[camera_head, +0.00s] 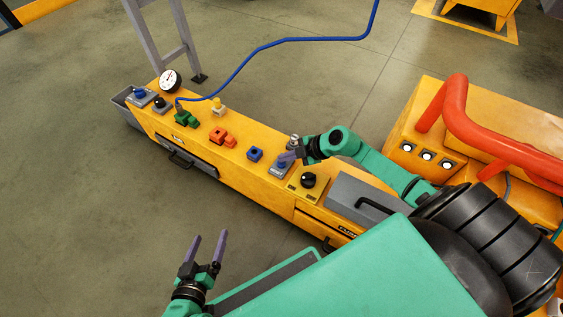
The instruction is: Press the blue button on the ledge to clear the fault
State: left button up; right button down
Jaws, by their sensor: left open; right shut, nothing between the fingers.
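The yellow ledge (235,163) runs diagonally across the middle of the view. A grey plate (276,174) on it carries what looks like a blue button, largely hidden by my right gripper. My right gripper (286,158) is shut and empty, its purple fingertips at or just above this plate; contact cannot be told. Another blue button (140,92) sits on a grey plate at the ledge's far left end. My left gripper (207,246) is open and empty, over the floor in front of the ledge.
A blue block (255,154), a red fitting (222,136), a green fitting (186,118) and a round gauge (171,81) are on the ledge. A black knob (308,180) is right of my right gripper. A blue hose (247,58) arches behind. Orange-red pipes (456,105) stand at right.

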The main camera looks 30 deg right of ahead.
aim_at(285, 163)
jog(key=shift+f, duration=0.45)
dwell(0.5)
jog(key=shift+r+p, duration=0.9)
jog(key=shift+p, duration=0.15)
notch_tip(285, 163, up, 5)
jog(key=p, duration=0.6)
jog(key=shift+r, duration=0.15)
